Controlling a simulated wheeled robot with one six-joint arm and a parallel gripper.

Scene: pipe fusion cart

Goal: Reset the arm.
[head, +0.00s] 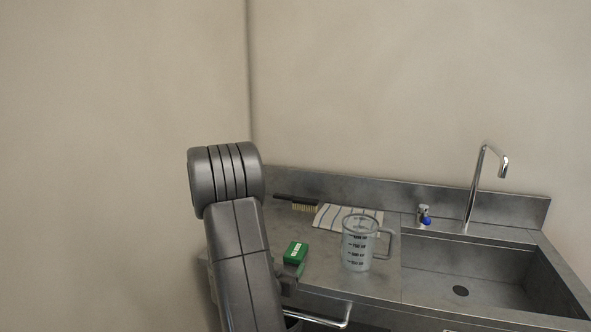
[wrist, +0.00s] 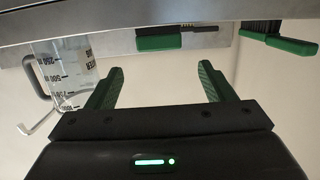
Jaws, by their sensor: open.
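My arm (head: 238,245) rises in the left middle of the head view, its grey elbow joint on top and its link running down out of the picture. My gripper is not clearly visible there. In the wrist view my gripper (wrist: 160,85) shows two green fingers spread apart with nothing between them. The counter's items appear upside down beyond the fingers. A green block (wrist: 160,42) shows past the gap between them, apart from both.
A clear measuring jug (head: 356,244) stands on the steel counter (head: 325,262), left of the sink (head: 470,270) and tap (head: 473,190). A striped cloth (head: 335,214), a wire brush (head: 296,203) and a green-and-white item (head: 295,253) lie nearby. A green-handled brush (wrist: 285,43) shows in the wrist view.

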